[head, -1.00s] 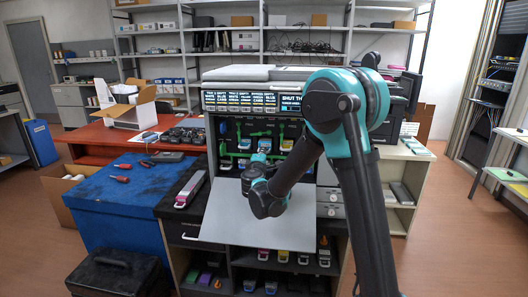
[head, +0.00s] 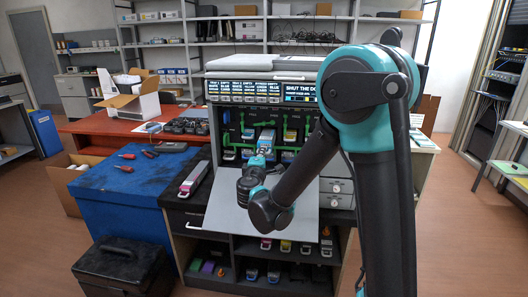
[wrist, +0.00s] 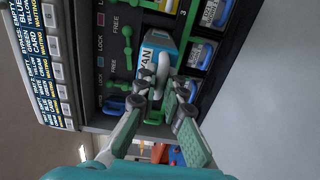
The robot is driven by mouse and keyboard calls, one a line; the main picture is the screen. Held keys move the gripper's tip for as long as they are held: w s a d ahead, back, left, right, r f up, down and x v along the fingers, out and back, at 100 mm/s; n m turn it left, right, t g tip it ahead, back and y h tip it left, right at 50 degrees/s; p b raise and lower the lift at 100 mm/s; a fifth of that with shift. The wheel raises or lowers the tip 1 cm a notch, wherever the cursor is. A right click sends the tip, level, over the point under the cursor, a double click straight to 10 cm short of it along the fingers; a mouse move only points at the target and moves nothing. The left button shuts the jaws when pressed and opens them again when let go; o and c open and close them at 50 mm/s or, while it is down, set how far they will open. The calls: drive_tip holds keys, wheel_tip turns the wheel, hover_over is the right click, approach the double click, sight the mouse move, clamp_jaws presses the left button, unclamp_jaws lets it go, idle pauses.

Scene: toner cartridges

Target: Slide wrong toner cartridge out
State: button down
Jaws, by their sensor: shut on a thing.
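A cyan-labelled toner cartridge (wrist: 158,47), with part of its lettering reading "YAN", sits in the open bay of the printer (head: 221,120). In the head view the blue-and-white cartridge (head: 266,138) shows just above my wrist. My gripper (wrist: 165,98) is shut on the grey handle at the cartridge's near end; it also shows in the head view (head: 262,158). The cartridge's far end is hidden inside the bay. Green levers (wrist: 127,46) stand beside the slots, by "LOCK" and "FREE" markings. Another cartridge (wrist: 203,52) sits in a neighbouring slot.
The printer's lowered front flap (head: 305,215) lies below my gripper. A pink-ended cartridge (head: 194,179) lies on the dark top at left. Several cartridges stand on the shelves below the flap. The blue table (head: 118,190) holds red tools.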

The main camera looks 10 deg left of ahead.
drive_tip(key=s, duration=0.6)
drive_tip(key=shift+s, duration=0.2)
drive_tip(key=c, duration=1.6)
unclamp_jaws()
drive_tip(key=shift+a, duration=0.1)
drive_tip(key=shift+o, duration=0.7)
drive_tip(key=o, duration=0.3)
drive_tip(key=shift+o, duration=0.2)
drive_tip(key=s, duration=0.7)
drive_tip(key=shift+o, duration=0.4)
drive_tip(key=shift+a, duration=0.1)
